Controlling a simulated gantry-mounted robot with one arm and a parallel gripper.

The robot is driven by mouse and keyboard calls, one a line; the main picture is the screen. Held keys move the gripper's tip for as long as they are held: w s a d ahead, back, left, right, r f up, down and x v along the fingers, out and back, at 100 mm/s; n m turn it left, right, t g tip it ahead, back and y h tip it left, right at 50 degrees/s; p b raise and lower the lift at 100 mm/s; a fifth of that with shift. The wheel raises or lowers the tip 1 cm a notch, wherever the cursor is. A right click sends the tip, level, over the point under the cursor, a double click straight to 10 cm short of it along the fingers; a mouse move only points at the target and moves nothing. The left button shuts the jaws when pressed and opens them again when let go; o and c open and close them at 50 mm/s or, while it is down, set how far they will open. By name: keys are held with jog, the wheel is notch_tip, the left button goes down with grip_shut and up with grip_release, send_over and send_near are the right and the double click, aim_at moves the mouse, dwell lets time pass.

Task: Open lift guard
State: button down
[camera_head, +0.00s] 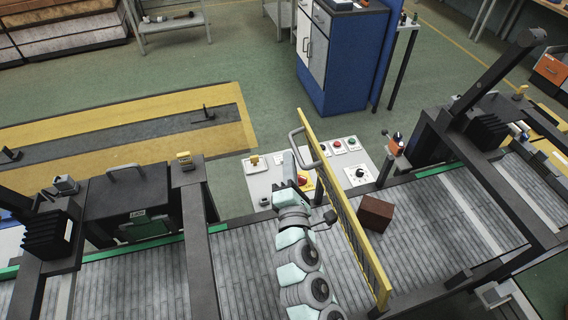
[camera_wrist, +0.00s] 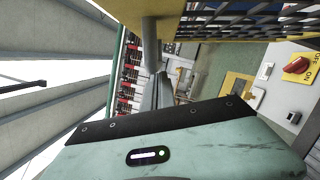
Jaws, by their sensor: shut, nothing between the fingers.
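The lift guard (camera_head: 362,243) is a yellow-framed mesh panel standing across the grey roller conveyor. A grey bar handle (camera_head: 292,142) is on its far end, at the left side. My gripper (camera_head: 291,168) is shut and empty beside the handle, on the left of the guard. In the wrist view, the guard's yellow edge and dark mesh (camera_wrist: 250,27) cross the top. The grey handle bar (camera_wrist: 149,45) comes down from it, close to the finger area. My gripper's teal housing fills the bottom there. Whether the fingers touch the handle cannot be told.
A brown brick (camera_head: 376,213) lies on the conveyor right of the guard. A control panel (camera_head: 347,160) with buttons and a red switch stands behind the conveyor. Dark frames stand on the left (camera_head: 127,195) and right (camera_head: 440,135). A blue cabinet (camera_head: 345,75) is farther back.

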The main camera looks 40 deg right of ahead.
aim_at(313, 166)
jog(key=d+r+m+p, duration=0.1)
jog(key=s+d+p, duration=0.1)
jog(key=d+p, duration=0.1)
jog(key=s+d+r+m+p, duration=0.1)
jog(key=p, duration=0.1)
jog(key=shift+s+d+r+m, duration=0.25)
jog(key=shift+d+r+m, duration=0.05)
jog(key=shift+d, duration=0.1)
jog(key=shift+f, duration=0.1)
jog(key=shift+a, duration=0.1)
jog(key=shift+g, duration=0.3)
jog(key=b+v, duration=0.1)
jog(key=v, duration=0.6)
jog(key=shift+s+a+b, duration=0.1)
jog(key=shift+s+b, duration=0.1)
jog(key=shift+b, duration=0.15)
